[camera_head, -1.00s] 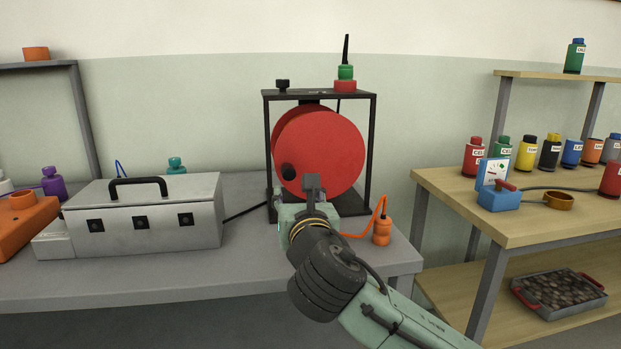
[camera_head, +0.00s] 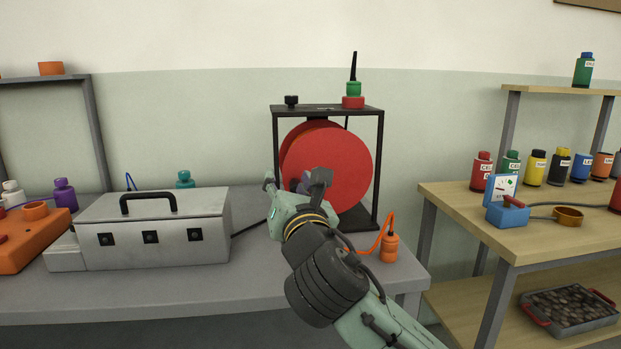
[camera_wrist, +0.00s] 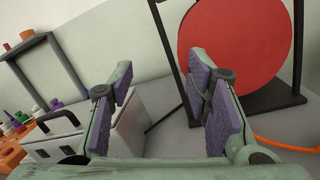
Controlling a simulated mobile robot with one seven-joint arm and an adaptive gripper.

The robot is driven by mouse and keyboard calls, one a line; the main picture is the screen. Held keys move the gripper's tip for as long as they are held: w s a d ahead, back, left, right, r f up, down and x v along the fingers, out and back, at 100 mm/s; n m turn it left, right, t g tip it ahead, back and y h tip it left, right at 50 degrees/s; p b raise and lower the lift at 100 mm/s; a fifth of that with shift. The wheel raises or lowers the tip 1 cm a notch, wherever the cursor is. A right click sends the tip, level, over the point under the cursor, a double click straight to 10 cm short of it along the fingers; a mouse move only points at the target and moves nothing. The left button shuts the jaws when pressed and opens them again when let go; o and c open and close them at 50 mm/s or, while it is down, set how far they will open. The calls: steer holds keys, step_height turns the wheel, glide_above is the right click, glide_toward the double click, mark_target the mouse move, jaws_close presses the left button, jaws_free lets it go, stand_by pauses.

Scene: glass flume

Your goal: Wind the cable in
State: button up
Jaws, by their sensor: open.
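A red cable drum (camera_head: 345,165) stands in a black open frame (camera_head: 378,170) on the grey bench; it also shows in the wrist view (camera_wrist: 235,50). In the head view my gripper (camera_head: 295,181) is in front of the drum's lower left, covering that part, where no crank knob can be made out. The fingers are spread open, and nothing shows held between them in the wrist view (camera_wrist: 160,78). An orange cable (camera_head: 374,243) runs from the frame's base to an orange plug-like piece (camera_head: 389,248) at the bench's right; the cable also shows in the wrist view (camera_wrist: 285,147).
A grey metal box (camera_head: 155,235) with a black handle stands left of the frame, joined by a dark cord. A black knob (camera_head: 291,101) and red and green pieces (camera_head: 353,96) sit on the frame's top. A wooden table (camera_head: 520,225) stands at right, beyond a gap.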

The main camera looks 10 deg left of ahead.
step_height(320, 180, up, 8)
steer(key=m+t+y+p, duration=0.15)
steer(key=m+p, duration=0.35)
steer(key=m, duration=0.7)
steer(key=w+d+f+m+g+h+p, duration=0.1)
steer(key=w+f+m+h+p, duration=0.1)
steer(key=f+m, duration=0.45)
steer(key=w+d+f+m+g+h+p, duration=0.1)
steer(key=w+f+m+h+p, duration=0.15)
steer(key=f+m, duration=0.45)
steer(key=shift+n+y, duration=0.5)
steer(key=shift+n, duration=0.05)
steer(key=p+x, duration=0.1)
steer(key=x, duration=0.5)
steer(key=f+p+x, duration=0.1)
steer(key=x, duration=0.3)
steer(key=shift+a+p, duration=0.2)
steer(key=shift+p, duration=0.15)
jaws_close()
